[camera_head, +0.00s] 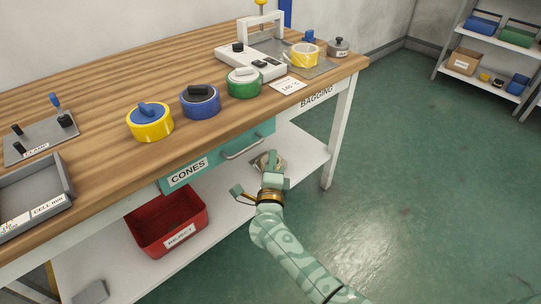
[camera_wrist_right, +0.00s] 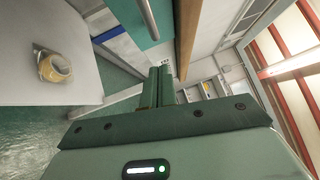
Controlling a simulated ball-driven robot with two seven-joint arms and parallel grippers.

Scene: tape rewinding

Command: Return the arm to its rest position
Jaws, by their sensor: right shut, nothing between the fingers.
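My right arm (camera_head: 285,250) comes in from the bottom, with its patterned pale green links. My right gripper (camera_head: 271,172) is in front of the bench, below and to the right of the drawer handle (camera_head: 243,149), and apart from it in the picture. In the right wrist view its two green fingers (camera_wrist_right: 164,86) are together with nothing between them. The teal drawer (camera_head: 187,174) labelled CONES is under the bench top. My left gripper is not in view.
The wooden bench (camera_head: 95,93) carries yellow (camera_head: 150,124), blue (camera_head: 200,103) and green (camera_head: 243,84) tape rolls. A red REJECT bin (camera_head: 168,222) stands on the lower shelf. A tape roll (camera_wrist_right: 54,68) lies there too. The green floor (camera_head: 430,180) to the right is clear.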

